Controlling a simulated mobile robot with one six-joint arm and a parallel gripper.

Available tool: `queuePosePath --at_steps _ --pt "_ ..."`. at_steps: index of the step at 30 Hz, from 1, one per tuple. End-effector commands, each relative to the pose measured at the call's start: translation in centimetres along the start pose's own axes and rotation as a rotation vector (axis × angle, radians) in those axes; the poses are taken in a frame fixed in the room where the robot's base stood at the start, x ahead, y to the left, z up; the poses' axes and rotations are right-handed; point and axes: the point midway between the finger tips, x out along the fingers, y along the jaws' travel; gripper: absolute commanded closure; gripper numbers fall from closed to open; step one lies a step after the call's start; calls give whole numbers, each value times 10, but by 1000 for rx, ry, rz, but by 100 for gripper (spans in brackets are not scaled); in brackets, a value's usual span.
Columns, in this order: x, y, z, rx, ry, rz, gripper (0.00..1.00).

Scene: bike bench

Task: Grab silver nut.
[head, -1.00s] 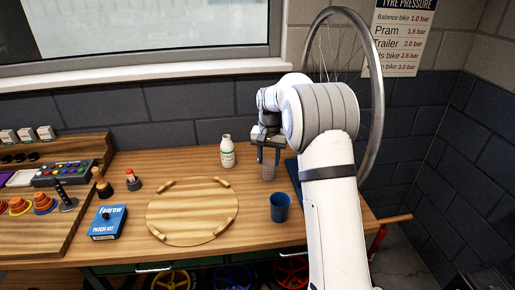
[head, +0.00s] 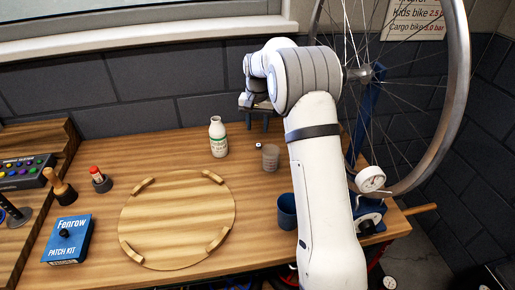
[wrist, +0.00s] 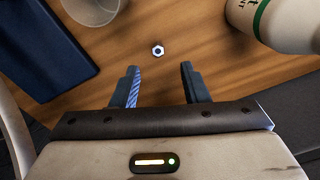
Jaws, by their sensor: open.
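The silver nut (wrist: 158,50) is a small hex ring lying on the wooden bench in the wrist view. It shows as a tiny light spot with a dark centre left of the clear cup in the head view (head: 258,146). My gripper (wrist: 158,84) is open and empty. Its two fingers point toward the nut, which lies beyond the tips and roughly midway between them. In the head view my gripper (head: 257,121) is above the back of the bench, its fingers partly hidden by the wrist.
A clear cup (head: 270,158) and a white bottle (head: 218,138) stand on either side of the nut. A blue cup (head: 287,211) and a round wooden board (head: 178,218) are nearer the front. A dark blue flat object (wrist: 38,50) lies left in the wrist view.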

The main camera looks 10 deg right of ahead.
Motion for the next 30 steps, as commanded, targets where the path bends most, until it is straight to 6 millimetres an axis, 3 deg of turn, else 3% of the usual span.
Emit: queuePosePath --at_steps 18,27,30 --pt "75 5 -2 1 -3 1 59" --pt "82 5 -2 2 0 0 59" --pt "81 5 -3 2 0 0 66"
